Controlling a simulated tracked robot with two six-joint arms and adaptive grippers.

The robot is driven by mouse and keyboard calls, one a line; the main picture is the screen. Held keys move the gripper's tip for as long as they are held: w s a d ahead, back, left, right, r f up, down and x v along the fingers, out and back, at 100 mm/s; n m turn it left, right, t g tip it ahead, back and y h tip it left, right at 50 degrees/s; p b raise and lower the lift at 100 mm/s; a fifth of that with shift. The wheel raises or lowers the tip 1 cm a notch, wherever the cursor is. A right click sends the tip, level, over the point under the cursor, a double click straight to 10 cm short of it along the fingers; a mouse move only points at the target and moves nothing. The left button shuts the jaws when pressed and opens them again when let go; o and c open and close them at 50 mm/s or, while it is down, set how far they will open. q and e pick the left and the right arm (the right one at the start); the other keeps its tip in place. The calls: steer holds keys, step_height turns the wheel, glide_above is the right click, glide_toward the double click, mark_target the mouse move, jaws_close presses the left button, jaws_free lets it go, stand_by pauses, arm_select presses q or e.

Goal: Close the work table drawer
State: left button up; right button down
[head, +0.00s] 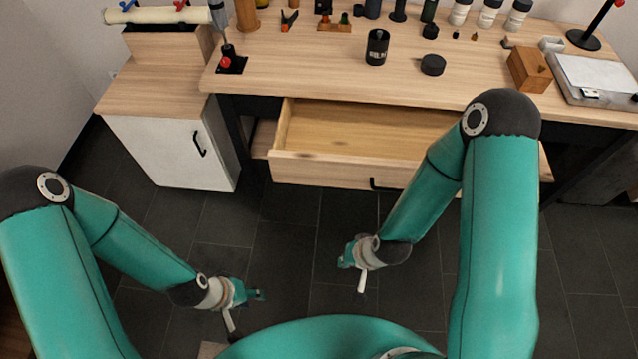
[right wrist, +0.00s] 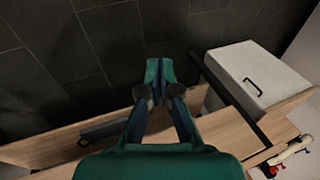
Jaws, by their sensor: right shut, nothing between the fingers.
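The work table (head: 300,70) has a light wood top and stands across the back of the head view. Its wooden drawer (head: 330,165) is pulled out and its inside looks empty. The drawer's black handle (head: 383,186) is partly hidden by my right arm, which also covers the drawer's right part. My right gripper (head: 343,256) is in front of the drawer, apart from its front; in the right wrist view its fingers (right wrist: 160,72) are together and empty. My left gripper (head: 260,294) is lower and further left, well away from the drawer; its finger opening is unclear.
A white cabinet (head: 175,145) with a black handle stands left of the drawer and shows in the right wrist view (right wrist: 250,72). Bottles, a black jar (head: 377,47) and a wooden box (head: 529,69) stand on the tabletop. The dark tiled floor before the drawer looks clear.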

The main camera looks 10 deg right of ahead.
steer(key=w+a+f+m+t+h+b, duration=0.1)
steer(key=w+a+f+m+t+b, duration=0.2)
steer(key=w+b, duration=0.35)
steer(key=m+t+h+b, duration=0.7)
steer(key=m+t+b, duration=0.65)
steer(key=b, duration=1.35)
glide_toward(321, 170)
steer(key=shift+m+g, duration=0.55)
steer(key=shift+g, duration=0.2)
steer(key=x, duration=0.2)
steer(key=b+x, duration=0.1)
steer(key=x, duration=0.1)
steer(key=r+x, duration=0.1)
steer(key=x, duration=0.1)
steer(key=shift+a, duration=0.1)
steer(key=shift+w+r, duration=0.1)
steer(key=shift+w, duration=0.5)
arm_select(q)
step_height(321, 170, down, 37)
steer(key=shift+f, duration=0.15)
